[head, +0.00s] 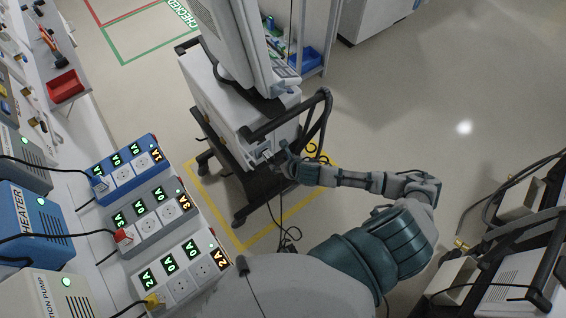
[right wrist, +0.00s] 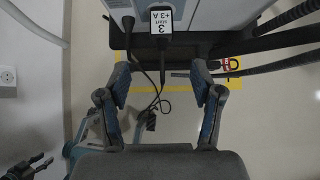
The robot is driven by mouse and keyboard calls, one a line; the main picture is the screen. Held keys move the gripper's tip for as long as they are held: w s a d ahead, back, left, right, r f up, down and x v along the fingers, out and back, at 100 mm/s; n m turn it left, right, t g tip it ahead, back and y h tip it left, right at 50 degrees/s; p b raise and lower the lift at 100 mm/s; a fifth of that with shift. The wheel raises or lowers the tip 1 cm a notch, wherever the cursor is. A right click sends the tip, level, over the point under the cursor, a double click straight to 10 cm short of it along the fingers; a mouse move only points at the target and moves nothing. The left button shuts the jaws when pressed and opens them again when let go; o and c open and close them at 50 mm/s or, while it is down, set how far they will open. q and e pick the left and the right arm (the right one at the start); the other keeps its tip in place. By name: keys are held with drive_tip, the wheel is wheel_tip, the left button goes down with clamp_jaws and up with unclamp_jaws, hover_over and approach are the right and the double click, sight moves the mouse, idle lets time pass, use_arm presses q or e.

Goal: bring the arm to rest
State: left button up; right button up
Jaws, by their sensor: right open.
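My right arm reaches from the lower right of the head view to the ventilator cart (head: 218,88). My right gripper (head: 277,160) is at the cart's near side, below its black handle. In the right wrist view my right gripper (right wrist: 161,72) is open, with its two fingers apart and nothing held between them. A dark cable passes between and behind the fingers. My left gripper does not show in the head view.
Three power strips with lit displays, blue (head: 125,167), grey (head: 152,212) and white (head: 180,275), stand on the left bench. A red bin (head: 65,86) is behind them. Black-framed equipment (head: 500,275) is at the lower right. Open floor (head: 430,110) lies right of the cart.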

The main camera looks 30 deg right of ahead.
drive_tip(key=shift+v, duration=0.85)
drive_tip(key=shift+w+a, duration=0.1)
drive_tip(key=s+d+f+m+g+h, duration=0.1)
drive_tip(key=s+d+f+m, duration=0.1)
drive_tip(key=f+m, duration=0.6)
drive_tip(key=s+d+f+m+g, duration=0.1)
drive_tip(key=s+d+f+m, duration=0.3)
drive_tip(key=f, duration=0.6)
drive_tip(key=s+f+m+g+h, duration=0.1)
drive_tip(key=f+m, duration=0.7)
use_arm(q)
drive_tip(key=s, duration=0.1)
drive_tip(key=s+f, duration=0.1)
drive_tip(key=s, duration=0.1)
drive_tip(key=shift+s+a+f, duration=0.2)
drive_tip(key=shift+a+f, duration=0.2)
use_arm(e)
drive_tip(key=s+a+f+m+g, duration=0.1)
drive_tip(key=s+f+m, duration=0.4)
drive_tip(key=s, duration=0.5)
drive_tip(key=s+a+f+m+g, duration=0.2)
drive_tip(key=s+f+m, duration=0.3)
drive_tip(key=s, duration=0.6)
drive_tip(key=s+a+f+m+g, duration=0.1)
drive_tip(key=s+a+f+m, duration=0.3)
drive_tip(key=s, duration=0.6)
wheel_tip(320, 180, down, 2)
drive_tip(key=shift+s+f+m+g+y, duration=0.15)
drive_tip(key=shift+s+m+g+y, duration=0.2)
drive_tip(key=shift+m, duration=0.25)
